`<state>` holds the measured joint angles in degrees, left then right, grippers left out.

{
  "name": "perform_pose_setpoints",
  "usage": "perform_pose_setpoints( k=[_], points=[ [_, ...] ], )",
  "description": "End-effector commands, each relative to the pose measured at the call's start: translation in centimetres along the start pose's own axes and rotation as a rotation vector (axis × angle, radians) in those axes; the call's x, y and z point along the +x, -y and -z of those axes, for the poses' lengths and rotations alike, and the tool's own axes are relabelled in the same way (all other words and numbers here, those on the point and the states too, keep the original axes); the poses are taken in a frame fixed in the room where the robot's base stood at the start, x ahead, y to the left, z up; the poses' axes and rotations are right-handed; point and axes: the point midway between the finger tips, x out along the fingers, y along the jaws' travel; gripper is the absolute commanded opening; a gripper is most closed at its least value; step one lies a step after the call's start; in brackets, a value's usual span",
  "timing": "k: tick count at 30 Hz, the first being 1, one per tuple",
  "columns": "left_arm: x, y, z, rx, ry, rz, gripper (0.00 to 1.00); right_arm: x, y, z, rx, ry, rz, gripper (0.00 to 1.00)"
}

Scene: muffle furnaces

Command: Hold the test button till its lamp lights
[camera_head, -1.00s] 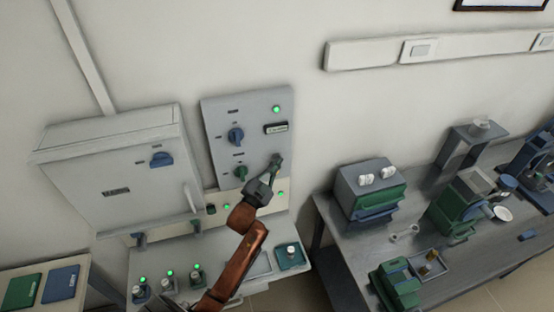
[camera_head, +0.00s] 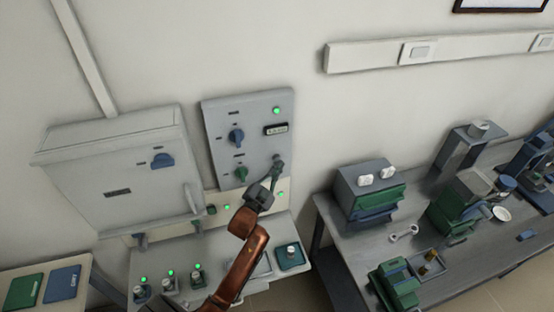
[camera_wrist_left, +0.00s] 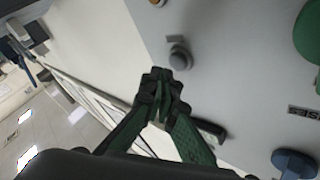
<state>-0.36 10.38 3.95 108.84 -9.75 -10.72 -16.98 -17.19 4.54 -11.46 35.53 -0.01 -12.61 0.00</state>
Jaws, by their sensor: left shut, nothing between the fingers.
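The wall control panel (camera_head: 222,125) carries a blue knob (camera_head: 236,136), a green knob (camera_head: 240,174), a dark display (camera_head: 276,129) and a lit green lamp (camera_head: 276,110). My left gripper (camera_head: 276,168) is at the panel's lower right, below the display. In the left wrist view its green fingers (camera_wrist_left: 160,82) are shut and empty. A round grey button (camera_wrist_left: 180,58) with a small label shows just beyond the fingertips, offset from them in the picture. I cannot tell whether they touch it. An orange round piece (camera_wrist_left: 154,2) shows at that view's top edge. My right gripper is not in view.
A grey cabinet (camera_head: 115,180) with a blue knob hangs left of the panel. A sloped console (camera_head: 190,245) with small lit lamps stands below. A bench (camera_head: 340,235) with green and blue equipment is at the right.

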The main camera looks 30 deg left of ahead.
Motion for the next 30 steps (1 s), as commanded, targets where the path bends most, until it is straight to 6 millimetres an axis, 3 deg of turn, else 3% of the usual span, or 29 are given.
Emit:
perform_pose_setpoints(
  k=[8, 21, 30],
  points=[
    [-0.2, -0.1, 0.1, 0.000, 0.000, 0.000, 0.00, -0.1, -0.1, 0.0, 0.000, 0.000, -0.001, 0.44],
    [-2.9, -2.1, 2.2, -0.001, 0.000, -0.001, 0.00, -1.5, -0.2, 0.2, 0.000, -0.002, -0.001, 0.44],
    [-3.5, -2.6, 2.5, 0.001, -0.001, 0.000, 0.00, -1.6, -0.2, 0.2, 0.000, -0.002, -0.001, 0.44]
  ],
)
